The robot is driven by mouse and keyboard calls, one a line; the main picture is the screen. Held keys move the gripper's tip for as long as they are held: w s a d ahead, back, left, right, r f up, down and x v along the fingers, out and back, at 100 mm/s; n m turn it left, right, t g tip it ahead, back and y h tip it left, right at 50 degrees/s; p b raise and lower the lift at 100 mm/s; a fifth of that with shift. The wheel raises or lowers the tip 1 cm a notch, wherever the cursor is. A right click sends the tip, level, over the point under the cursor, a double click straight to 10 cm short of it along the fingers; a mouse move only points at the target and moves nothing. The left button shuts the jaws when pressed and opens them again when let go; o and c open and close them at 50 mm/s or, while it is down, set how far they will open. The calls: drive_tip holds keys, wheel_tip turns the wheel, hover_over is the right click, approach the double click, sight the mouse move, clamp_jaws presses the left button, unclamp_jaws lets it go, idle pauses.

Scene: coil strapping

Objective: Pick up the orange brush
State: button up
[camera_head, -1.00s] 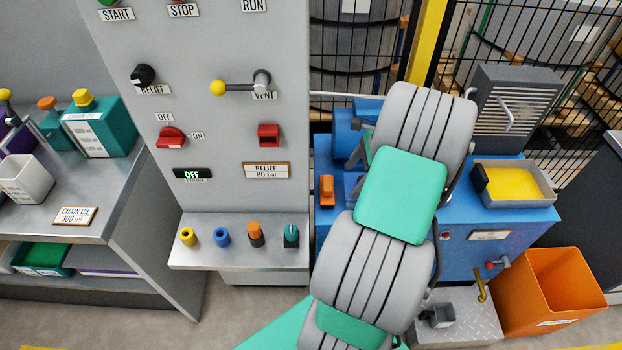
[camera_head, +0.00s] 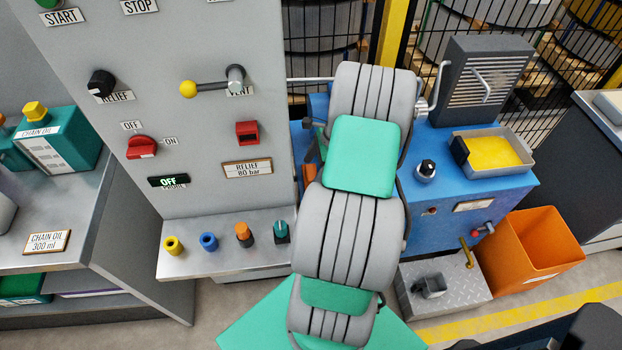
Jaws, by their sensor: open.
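An orange piece (camera_head: 309,174) shows at the left end of the blue machine (camera_head: 455,195), just left of my arm. It may be the orange brush, but my arm covers most of it and its shape is not clear. A small orange-and-black piece (camera_head: 244,233) stands upright on the grey ledge (camera_head: 190,262), between a blue ring and a teal-and-black piece. My grey and teal arm rises through the middle of the view. My gripper is not visible; the far end of the arm hides what lies behind it.
The grey panel (camera_head: 200,120) with levers and switches stands left of my arm. A tray with yellow contents (camera_head: 490,153) and a black knob (camera_head: 426,170) sit on the blue machine. An orange bin (camera_head: 530,250) stands at the right. A dark shape (camera_head: 590,330) fills the lower right corner.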

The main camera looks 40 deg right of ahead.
clamp_jaws()
idle(0.8)
